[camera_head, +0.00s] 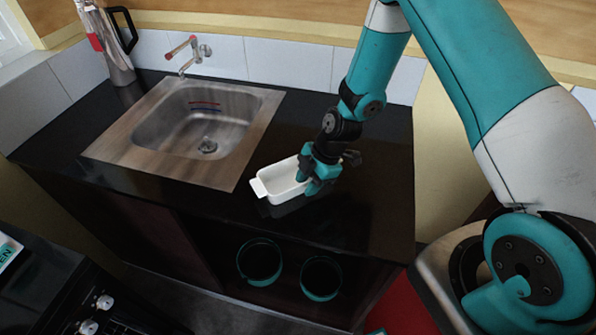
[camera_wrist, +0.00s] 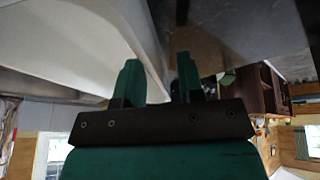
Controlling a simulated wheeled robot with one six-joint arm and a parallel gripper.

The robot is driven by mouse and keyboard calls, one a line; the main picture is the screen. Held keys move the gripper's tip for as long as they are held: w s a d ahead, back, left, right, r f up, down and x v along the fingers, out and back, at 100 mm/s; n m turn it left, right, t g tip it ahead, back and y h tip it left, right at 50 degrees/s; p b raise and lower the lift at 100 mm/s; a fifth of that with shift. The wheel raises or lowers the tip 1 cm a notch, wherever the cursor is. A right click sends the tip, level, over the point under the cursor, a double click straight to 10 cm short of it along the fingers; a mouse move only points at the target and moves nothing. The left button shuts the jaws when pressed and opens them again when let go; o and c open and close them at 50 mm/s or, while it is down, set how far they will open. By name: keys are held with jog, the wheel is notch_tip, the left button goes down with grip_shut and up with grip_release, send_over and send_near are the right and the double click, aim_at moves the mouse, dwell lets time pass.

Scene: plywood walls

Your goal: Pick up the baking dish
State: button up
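The white baking dish (camera_head: 272,184) stands upright on the black counter, just right of the sink, with a tab handle at its left end. My gripper (camera_head: 311,184) points down at the dish's right part, with one finger over the inside and one by the outer front side. In the wrist view the dish (camera_wrist: 60,40) fills the upper left. Its wall edge runs down into the space between the fingertips of my gripper (camera_wrist: 158,75). The fingers are apart, and a dark gap shows beside the right finger. The dish's right end is hidden behind my gripper.
A steel sink (camera_head: 150,150) with a faucet (camera_head: 188,52) lies left of the dish. A metal jug (camera_head: 118,60) stands at the back left. Two dark pots (camera_head: 260,262) sit on the shelf below. The counter (camera_head: 370,215) is clear to the right.

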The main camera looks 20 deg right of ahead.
jog(key=shift+a+f, duration=0.15)
jog(key=shift+f, duration=0.25)
jog(key=shift+c, duration=0.2)
grip_shut()
jog(key=shift+r, duration=0.15)
